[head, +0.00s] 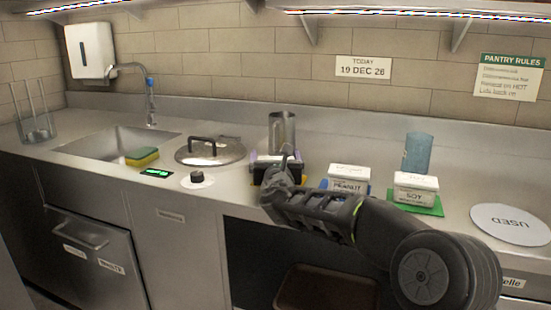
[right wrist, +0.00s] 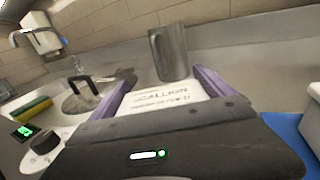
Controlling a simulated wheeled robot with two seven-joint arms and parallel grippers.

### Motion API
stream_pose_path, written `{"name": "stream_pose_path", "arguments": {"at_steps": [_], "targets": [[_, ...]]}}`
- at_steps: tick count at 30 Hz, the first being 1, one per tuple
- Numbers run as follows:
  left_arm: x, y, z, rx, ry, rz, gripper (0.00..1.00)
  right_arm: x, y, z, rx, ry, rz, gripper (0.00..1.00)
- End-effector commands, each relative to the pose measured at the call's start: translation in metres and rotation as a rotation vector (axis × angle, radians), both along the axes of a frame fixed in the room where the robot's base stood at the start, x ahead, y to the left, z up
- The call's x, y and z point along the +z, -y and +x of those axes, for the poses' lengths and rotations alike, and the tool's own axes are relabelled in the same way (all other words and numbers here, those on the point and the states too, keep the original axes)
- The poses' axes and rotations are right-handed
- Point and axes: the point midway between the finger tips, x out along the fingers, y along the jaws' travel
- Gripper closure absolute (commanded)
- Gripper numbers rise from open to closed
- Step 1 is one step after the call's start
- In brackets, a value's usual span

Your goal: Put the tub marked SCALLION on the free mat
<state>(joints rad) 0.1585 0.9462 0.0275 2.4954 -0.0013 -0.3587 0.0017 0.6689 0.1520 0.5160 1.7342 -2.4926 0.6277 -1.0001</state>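The SCALLION tub (right wrist: 160,98) shows its white, labelled top in the right wrist view. My right gripper (right wrist: 165,85) has its two purple fingers along the tub's left and right sides, with the dark palm in front. I cannot tell whether the fingers press on it or stand slightly apart. In the head view my right gripper (head: 277,160) is over the tub, which is mostly hidden. A blue mat (right wrist: 292,132) lies to the right, by the PEANUT tub (head: 348,180). The SOY tub (head: 415,190) stands on a green mat (head: 430,208). My left gripper is out of view.
A metal jug (head: 282,130) stands behind the SCALLION tub. A pan lid (head: 210,152), a small black-knobbed thing (head: 197,180) and a sponge (head: 142,156) are to the left, near the sink. A blue cup (head: 417,152) stands behind SOY. A USED disc (head: 511,224) lies far right.

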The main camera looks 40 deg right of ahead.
Motion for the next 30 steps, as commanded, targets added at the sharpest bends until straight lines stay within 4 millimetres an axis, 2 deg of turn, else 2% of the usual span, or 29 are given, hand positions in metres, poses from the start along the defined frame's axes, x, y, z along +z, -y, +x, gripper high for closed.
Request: {"name": "stream_pose_path", "arguments": {"at_steps": [3, 14, 20, 30], "targets": [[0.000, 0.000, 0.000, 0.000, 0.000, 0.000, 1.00, -0.001, 0.000, 0.000, 0.000, -0.002, 0.001, 0.00], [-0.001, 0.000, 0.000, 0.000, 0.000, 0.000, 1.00, 0.000, -0.004, -0.006, 0.000, -0.001, -0.003, 0.00], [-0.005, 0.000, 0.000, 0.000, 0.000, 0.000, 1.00, 0.001, -0.020, -0.030, 0.001, 0.000, -0.005, 0.00], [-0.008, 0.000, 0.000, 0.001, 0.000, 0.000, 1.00, 0.001, -0.056, -0.086, 0.001, 0.001, -0.003, 0.00]]}}
